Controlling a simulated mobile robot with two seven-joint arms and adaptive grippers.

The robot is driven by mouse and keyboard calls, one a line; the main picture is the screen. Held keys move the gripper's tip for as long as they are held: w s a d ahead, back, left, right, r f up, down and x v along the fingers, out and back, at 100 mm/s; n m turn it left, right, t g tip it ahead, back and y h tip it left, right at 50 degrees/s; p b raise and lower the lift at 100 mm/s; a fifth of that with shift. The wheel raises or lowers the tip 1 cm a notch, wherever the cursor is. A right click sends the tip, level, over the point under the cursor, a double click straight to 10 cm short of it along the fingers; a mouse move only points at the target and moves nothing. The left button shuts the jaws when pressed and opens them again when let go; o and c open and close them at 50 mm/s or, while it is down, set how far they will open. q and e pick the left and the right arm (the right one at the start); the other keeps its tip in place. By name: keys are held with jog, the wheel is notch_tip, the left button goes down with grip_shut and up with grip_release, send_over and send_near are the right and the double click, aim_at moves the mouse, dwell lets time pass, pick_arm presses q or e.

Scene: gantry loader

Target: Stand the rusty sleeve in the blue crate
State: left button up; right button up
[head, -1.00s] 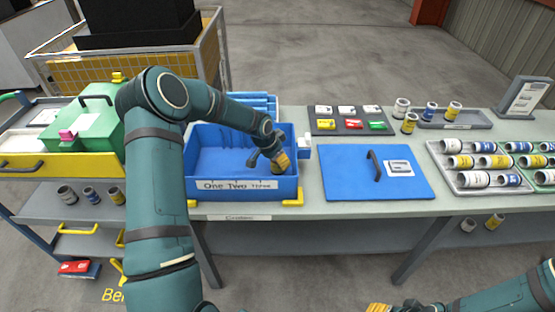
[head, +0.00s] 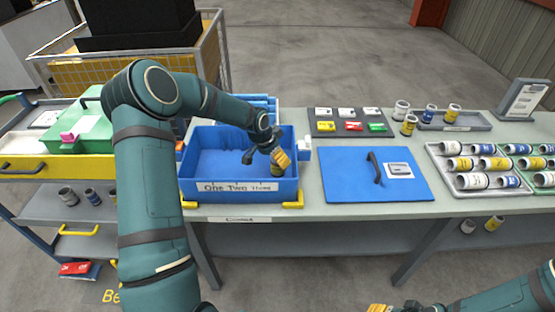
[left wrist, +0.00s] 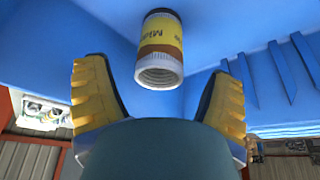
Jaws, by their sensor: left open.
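The blue crate (head: 240,186) stands open on the bench. The rusty sleeve, with a yellow label and a brown band, is in its right front corner; it shows in the left wrist view (left wrist: 160,48) and just below my gripper in the head view (head: 277,171). It looks upright; its base is hidden by the crate's front wall. My left gripper (head: 282,157) is open above the sleeve. In the left wrist view the yellow-padded fingers are spread, with a gap on each side of the sleeve. My right gripper (head: 379,308) is cut off at the bottom edge.
A blue lid (head: 345,180) with a dark handle lies right of the crate. A dark tray (head: 350,130) of coloured boxes lies behind it. Trays of sleeves (head: 465,160) fill the right side. A green case (head: 85,132) is on the left.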

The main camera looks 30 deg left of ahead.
pick_arm(q)
jog(key=p+v, duration=0.1)
jog(key=v, duration=0.7)
jog(key=shift+r, duration=0.4)
jog(key=shift+s, duration=0.1)
